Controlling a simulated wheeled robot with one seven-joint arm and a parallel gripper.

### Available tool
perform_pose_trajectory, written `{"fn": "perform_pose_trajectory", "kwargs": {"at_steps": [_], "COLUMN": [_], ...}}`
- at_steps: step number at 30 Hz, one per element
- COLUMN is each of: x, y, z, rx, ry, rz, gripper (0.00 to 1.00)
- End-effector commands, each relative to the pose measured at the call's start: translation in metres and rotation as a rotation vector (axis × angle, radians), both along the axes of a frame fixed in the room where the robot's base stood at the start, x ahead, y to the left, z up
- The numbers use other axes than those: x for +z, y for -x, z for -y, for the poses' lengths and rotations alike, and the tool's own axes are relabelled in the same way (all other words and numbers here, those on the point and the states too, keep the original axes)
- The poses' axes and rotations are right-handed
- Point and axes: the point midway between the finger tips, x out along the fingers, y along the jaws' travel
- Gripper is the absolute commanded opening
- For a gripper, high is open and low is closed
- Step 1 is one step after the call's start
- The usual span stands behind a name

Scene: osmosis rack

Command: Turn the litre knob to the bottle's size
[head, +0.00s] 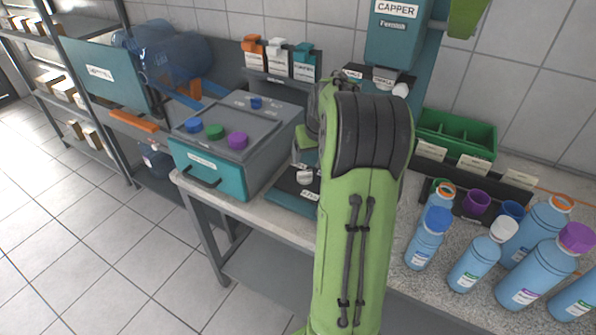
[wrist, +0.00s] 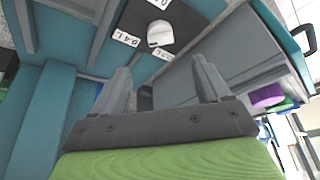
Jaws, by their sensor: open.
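The white litre knob (head: 304,177) sits on a dark plate on the teal base of the capper (head: 392,40). In the wrist view the knob (wrist: 160,34) is round and pale, with small white labels around it. One label (wrist: 125,38) seems to read 0.4 L; the others are partly cut off or unclear. My gripper (wrist: 161,68) is open and empty, its two fingers apart, with the knob beyond the fingertips and not touched. Several blue bottles (head: 426,240) stand at the right of the bench.
A grey box with a teal front (head: 213,176) and coloured caps on top stands left of the knob; its side is close to my right finger in the wrist view. A green divided bin (head: 456,133) is behind. Orange, white and teal boxes (head: 278,64) stand at the back.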

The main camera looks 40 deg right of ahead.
Motion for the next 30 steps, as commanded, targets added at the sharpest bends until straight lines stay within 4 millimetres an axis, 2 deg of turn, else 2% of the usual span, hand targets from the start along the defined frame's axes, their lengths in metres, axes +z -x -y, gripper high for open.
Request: {"fn": "perform_pose_trajectory", "kwargs": {"at_steps": [1,6,13,18,24,26,30], "x": [-0.017,-0.057,-0.098,-0.108,-0.107,-0.107,-0.107], "y": [-0.004,-0.019,-0.036,-0.04,-0.04,-0.04,-0.04], "z": [0.001,0.009,0.018,0.02,0.021,0.021,0.021], "rx": [0.001,0.002,0.003,0.002,0.002,0.002,0.002], "ry": [-0.005,-0.005,-0.002,-0.001,0.0,0.0,0.0], "rz": [-0.004,-0.003,-0.001,-0.001,-0.001,-0.001,-0.001], "gripper": [0.76,0.76,0.76,0.76,0.76,0.68,0.47]}}
